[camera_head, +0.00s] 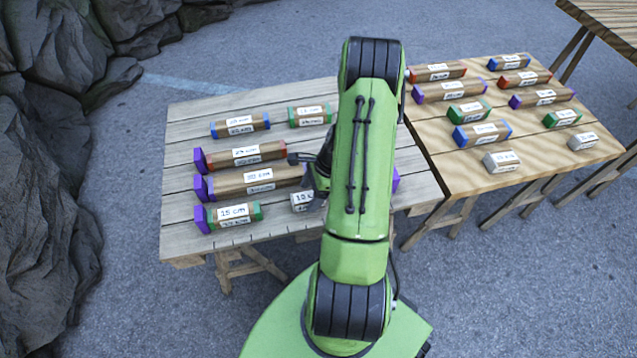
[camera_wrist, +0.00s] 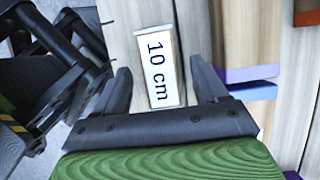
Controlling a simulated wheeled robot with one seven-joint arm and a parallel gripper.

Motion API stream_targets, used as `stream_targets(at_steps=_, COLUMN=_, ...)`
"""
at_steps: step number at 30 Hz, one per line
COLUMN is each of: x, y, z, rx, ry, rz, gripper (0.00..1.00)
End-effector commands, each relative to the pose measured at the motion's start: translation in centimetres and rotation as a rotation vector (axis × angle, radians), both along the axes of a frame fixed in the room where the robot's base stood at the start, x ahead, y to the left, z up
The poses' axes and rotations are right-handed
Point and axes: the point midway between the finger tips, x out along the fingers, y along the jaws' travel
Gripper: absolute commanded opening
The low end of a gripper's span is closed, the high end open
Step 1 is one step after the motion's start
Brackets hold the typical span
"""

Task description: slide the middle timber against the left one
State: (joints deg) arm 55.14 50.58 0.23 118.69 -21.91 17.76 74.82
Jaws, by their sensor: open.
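In the wrist view, the 10 cm timber (camera_wrist: 157,68) lies between the spread fingers of my gripper (camera_wrist: 163,85). Behind the front row, a 30 cm timber (camera_head: 255,181) with a purple left end is partly hidden by my gripper.
A 25 cm timber (camera_head: 245,153), a blue-ended timber (camera_head: 240,124) and a green-ended one (camera_head: 309,115) lie farther back on the left table (camera_head: 183,235). The right table (camera_head: 435,150) carries several more timbers. Rocks (camera_head: 50,180) stand at left.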

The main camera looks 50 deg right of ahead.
Motion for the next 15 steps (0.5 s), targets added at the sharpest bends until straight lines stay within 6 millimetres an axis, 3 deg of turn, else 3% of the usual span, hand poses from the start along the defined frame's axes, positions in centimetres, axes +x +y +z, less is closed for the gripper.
stream_targets(at_steps=5, x=0.4, y=0.6, z=-1.9, rx=0.000, ry=0.000, rz=-0.001, gripper=0.72)
stream_targets(at_steps=15, x=0.5, y=0.7, z=-2.0, rx=0.000, ry=0.000, rz=-0.001, gripper=0.69)
